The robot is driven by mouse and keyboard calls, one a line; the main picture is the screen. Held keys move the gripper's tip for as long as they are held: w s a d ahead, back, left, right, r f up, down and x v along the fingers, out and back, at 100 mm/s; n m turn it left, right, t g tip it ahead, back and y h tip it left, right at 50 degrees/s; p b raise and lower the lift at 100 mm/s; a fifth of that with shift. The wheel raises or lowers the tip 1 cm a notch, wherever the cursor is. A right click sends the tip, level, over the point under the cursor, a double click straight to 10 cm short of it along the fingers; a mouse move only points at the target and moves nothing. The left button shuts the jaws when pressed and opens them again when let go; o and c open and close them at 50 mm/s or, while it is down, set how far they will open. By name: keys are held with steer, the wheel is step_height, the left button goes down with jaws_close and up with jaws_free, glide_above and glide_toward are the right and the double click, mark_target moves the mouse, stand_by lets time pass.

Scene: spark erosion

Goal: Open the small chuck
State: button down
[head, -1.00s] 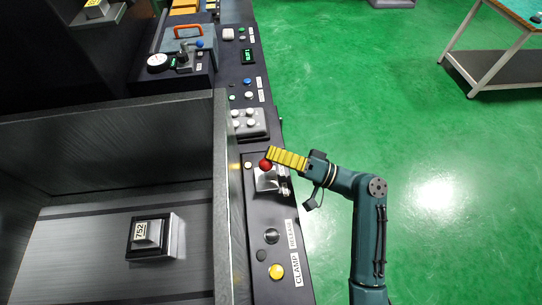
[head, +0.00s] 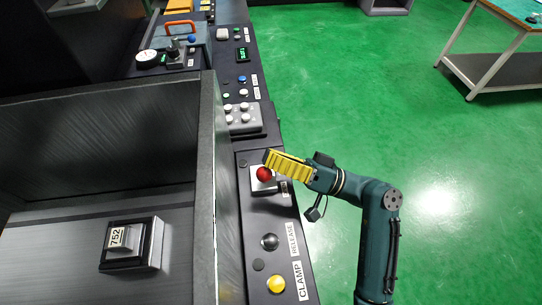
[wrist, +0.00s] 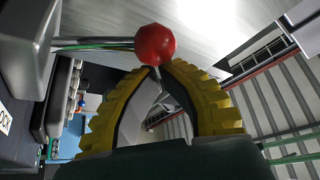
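A red ball knob (head: 264,174) sits on a pale lever base (head: 256,184) on the dark control panel. My gripper (head: 268,156) has yellow ribbed fingers, with its tips right at the knob. In the wrist view, the knob (wrist: 155,45) is at the tips of the two fingers (wrist: 161,68), on a rod running to the grey base at the left. The fingers bow together towards their tips, with a gap between them lower down. Whether they touch the knob or its rod is unclear. A block labelled 752 (head: 131,243) stands in the open tank; I cannot tell whether it is the small chuck.
A black RELEASE button (head: 269,242) and a yellow CLAMP button (head: 276,285) are nearer on the panel. A grey box with white buttons (head: 243,119) is just beyond the knob. The tank wall (head: 205,165) rises at the left. The green floor at the right is open.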

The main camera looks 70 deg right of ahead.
steer(key=shift+d+r, duration=0.2)
steer(key=shift+r, duration=0.15)
steer(key=s+d+f+p, duration=0.1)
steer(key=s+d, duration=0.2)
steer(key=s, duration=0.5)
steer(key=shift+s, duration=0.4)
steer(key=shift+f, duration=0.1)
